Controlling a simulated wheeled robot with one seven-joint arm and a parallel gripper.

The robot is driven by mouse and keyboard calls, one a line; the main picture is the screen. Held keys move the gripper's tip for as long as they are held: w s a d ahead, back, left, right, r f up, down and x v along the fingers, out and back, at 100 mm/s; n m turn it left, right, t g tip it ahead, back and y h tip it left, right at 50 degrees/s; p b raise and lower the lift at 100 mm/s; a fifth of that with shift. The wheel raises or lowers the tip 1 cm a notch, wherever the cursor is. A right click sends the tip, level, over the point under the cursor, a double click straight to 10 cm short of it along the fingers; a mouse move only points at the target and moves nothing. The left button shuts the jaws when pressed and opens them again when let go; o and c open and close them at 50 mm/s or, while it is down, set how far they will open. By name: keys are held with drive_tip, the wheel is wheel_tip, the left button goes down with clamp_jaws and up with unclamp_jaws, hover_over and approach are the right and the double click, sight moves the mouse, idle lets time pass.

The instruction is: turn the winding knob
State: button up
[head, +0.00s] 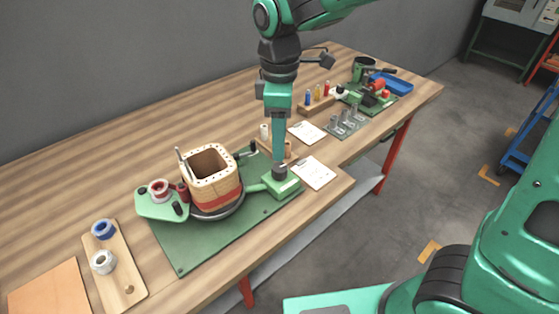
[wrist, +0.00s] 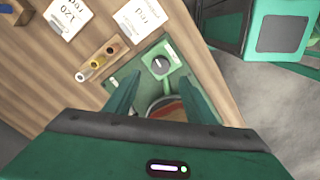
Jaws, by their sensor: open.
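The winding knob (head: 280,172) is a short black knob on top of a green box (head: 285,189) at the right end of the green base plate. In the wrist view the knob (wrist: 160,66) shows a pale pointer mark and lies just beyond the fingertips. My gripper (head: 279,157) points straight down over the knob; in the head view its fingers overlap, so the exact gap is unclear. In the wrist view my gripper (wrist: 159,84) is open, its two fingers spread and empty. The square wooden coil former (head: 214,193) with red winding stands left of the knob, partly hidden in the wrist view.
White cards (head: 313,172) lie right of the knob. A wooden holder with small spools (wrist: 98,60) sits close beside the plate. A board with blue and white spools (head: 122,280) is at front left. A blue tray (head: 392,83) stands at the far end.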

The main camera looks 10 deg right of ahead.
sight(280, 167)
wheel_tip(280, 167, down, 8)
idle(0.4)
drive_tip(key=c, duration=1)
